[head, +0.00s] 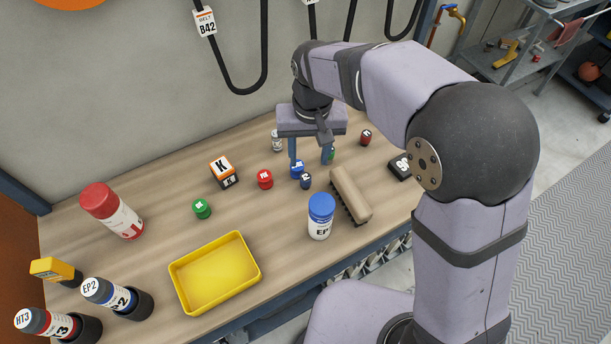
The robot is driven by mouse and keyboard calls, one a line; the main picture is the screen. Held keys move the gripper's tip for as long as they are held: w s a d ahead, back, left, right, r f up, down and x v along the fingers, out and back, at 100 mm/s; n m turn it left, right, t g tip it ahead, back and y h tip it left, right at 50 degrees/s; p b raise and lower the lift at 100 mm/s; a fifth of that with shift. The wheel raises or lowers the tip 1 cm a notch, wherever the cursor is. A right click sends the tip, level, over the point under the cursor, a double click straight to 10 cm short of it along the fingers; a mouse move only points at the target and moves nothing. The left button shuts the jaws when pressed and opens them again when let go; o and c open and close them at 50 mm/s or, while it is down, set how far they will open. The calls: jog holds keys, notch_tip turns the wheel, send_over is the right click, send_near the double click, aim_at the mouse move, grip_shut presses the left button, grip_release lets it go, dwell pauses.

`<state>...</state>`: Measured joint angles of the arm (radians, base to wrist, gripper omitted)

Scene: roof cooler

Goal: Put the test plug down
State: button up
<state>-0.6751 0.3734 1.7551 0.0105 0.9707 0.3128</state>
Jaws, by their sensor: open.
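My gripper (310,160) is open and points down over the back middle of the wooden workbench (150,255). A small blue labelled plug (297,169) stands at its left finger, and a dark blue one (305,181) stands just in front. A small green piece (331,154) shows partly behind the right finger. A red plug (265,180) and a green plug (201,209) stand to the left, and a dark red one (366,137) to the right. I cannot tell which of these is the test plug. I see nothing held between the fingers.
An empty yellow tray (258,269) lies at the front. A blue-capped bottle (320,217), a tan brush-like block (350,193) and a K-marked box (223,173) stand nearby. A red-capped bottle (111,209) and holders with bottles (135,300) are at left. Bare wood lies left of centre.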

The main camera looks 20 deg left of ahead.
aim_at(306, 176)
jog(key=shift+w+a+f+m+g+h+p, duration=0.25)
jog(key=shift+w+f+m+g+p, duration=0.2)
jog(key=shift+f+g, duration=0.3)
jog(key=shift+w+a+f+m+g+h+p, duration=0.3)
jog(key=shift+w+f+m+g, duration=0.2)
jog(key=shift+g, duration=0.45)
jog(key=shift+s+d+f, duration=0.1)
jog(key=shift+s+f, duration=0.05)
jog(key=shift+p+x, duration=1.7)
jog(key=shift+x, duration=1.9)
grip_shut()
